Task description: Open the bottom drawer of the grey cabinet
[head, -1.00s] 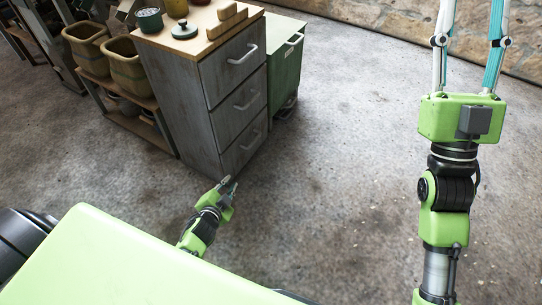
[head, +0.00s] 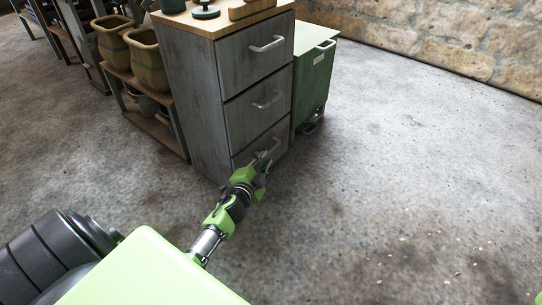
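The grey cabinet (head: 192,102) stands on the floor in the head view, with three stacked drawers on its right-hand face. The bottom drawer (head: 279,131) is closed, flush with the others. Its handle is partly hidden behind my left gripper (head: 264,164), which is at the front of that drawer. I cannot tell whether the fingers touch or enclose the handle, or whether they are open. My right gripper is out of view.
A green cabinet (head: 312,82) on casters stands just right of the grey one. A low shelf with pots (head: 147,62) is to the left. A stone wall (head: 450,42) runs along the back. The floor (head: 400,180) in front and to the right is clear.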

